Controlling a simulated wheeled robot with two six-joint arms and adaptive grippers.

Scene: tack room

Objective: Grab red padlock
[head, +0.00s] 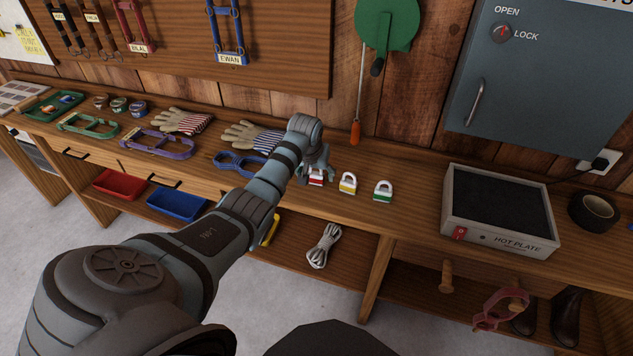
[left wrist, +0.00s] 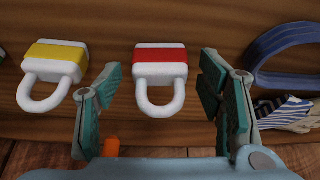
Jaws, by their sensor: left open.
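The red padlock (head: 316,180) is white with a red band and lies on the wooden bench, partly hidden by my left gripper in the head view. In the left wrist view the red padlock (left wrist: 160,72) is in full sight, its shackle pointing toward the gripper. My left gripper (head: 318,168) is open above the bench at the padlock; its fingers (left wrist: 160,95) stand on either side of the shackle, apart from it. A yellow-banded padlock (head: 348,184) lies just to its right, also seen in the left wrist view (left wrist: 56,70). A green-banded padlock (head: 383,191) lies further right.
A blue halter (head: 238,163) and gloves (head: 250,137) lie left of the gripper. A hot plate (head: 500,210) stands to the right. A grey cabinet (head: 545,75) is on the wall.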

